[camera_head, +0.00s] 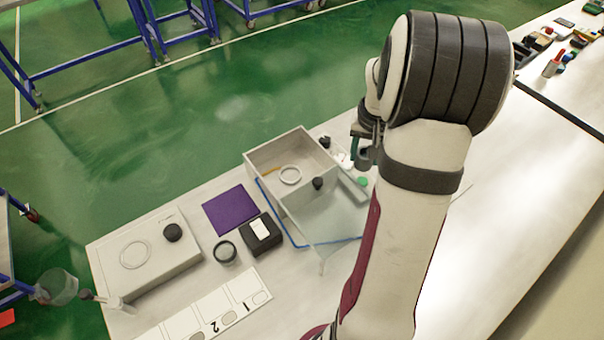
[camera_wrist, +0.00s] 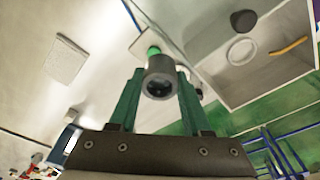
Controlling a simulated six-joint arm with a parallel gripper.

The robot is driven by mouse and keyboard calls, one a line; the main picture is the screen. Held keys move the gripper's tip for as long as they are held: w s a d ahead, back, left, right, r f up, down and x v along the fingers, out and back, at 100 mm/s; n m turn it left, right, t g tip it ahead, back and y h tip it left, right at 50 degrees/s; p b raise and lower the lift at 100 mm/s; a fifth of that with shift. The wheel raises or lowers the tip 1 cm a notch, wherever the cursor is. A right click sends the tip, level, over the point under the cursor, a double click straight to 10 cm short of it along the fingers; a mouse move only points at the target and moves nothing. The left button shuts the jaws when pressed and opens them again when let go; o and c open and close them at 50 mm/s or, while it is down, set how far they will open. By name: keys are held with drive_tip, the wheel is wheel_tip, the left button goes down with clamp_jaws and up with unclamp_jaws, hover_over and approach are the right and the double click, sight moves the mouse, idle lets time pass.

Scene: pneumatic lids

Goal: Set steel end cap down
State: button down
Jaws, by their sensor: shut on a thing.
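The steel end cap is a short grey cylinder with a dark hollow; in the wrist view (camera_wrist: 160,78) it sits between the green fingers of my gripper (camera_wrist: 157,95), its open end facing the camera. My gripper is shut on it. In the head view the cap (camera_head: 364,158) shows small beside my arm, to the right of the beige open bin (camera_head: 262,157). It appears held above the table; the exact gap under it is unclear. My arm hides part of the gripper and the table behind it.
The bin holds a white ring (camera_head: 290,175), a black knob and a yellow strip. A green disc (camera_head: 362,181) lies near its right side.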

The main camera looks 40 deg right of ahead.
drive_tip(key=shift+n, duration=0.4)
drive_tip(key=w+a, duration=0.4)
drive_tip(key=w, duration=0.1)
drive_tip(key=shift+a, duration=0.35)
drive_tip(key=w+a+f, duration=0.4)
drive_tip(key=w, duration=0.1)
drive_tip(key=w+a+f, duration=0.2)
drive_tip(key=w, duration=0.1)
drive_tip(key=shift+w+f, duration=0.1)
drive_tip(key=shift+w, duration=0.1)
drive_tip(key=shift+w+f, duration=0.2)
drive_tip(key=shift+f, duration=1.9)
drive_tip(key=shift+f, duration=0.1)
